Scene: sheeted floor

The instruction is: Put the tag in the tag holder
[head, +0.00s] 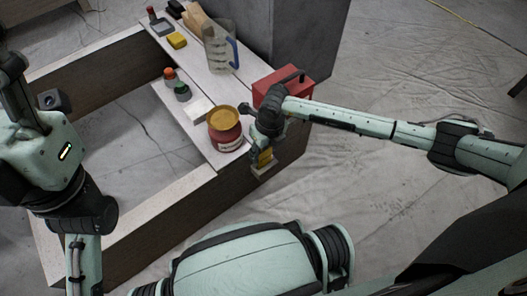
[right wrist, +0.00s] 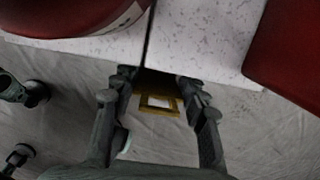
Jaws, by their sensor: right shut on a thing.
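My right gripper (head: 264,155) is at the front edge of the low bench, just right of the red jar. It is shut on a small yellow-framed piece with a pale centre, which looks like the tag (right wrist: 158,103). In the right wrist view the tag sits between the two fingers (right wrist: 157,82). In the head view its yellow part shows under the gripper, with a pale part just below, in front of the bench's side. I cannot single out the tag holder with certainty.
A red jar with a yellow lid (head: 226,132) stands close left of my right gripper. A red box (head: 283,82) is behind it. A clear jug (head: 219,50), a yellow block (head: 177,41), small bottles (head: 182,92) and a white block (head: 197,108) are on the bench. The floor at right is clear.

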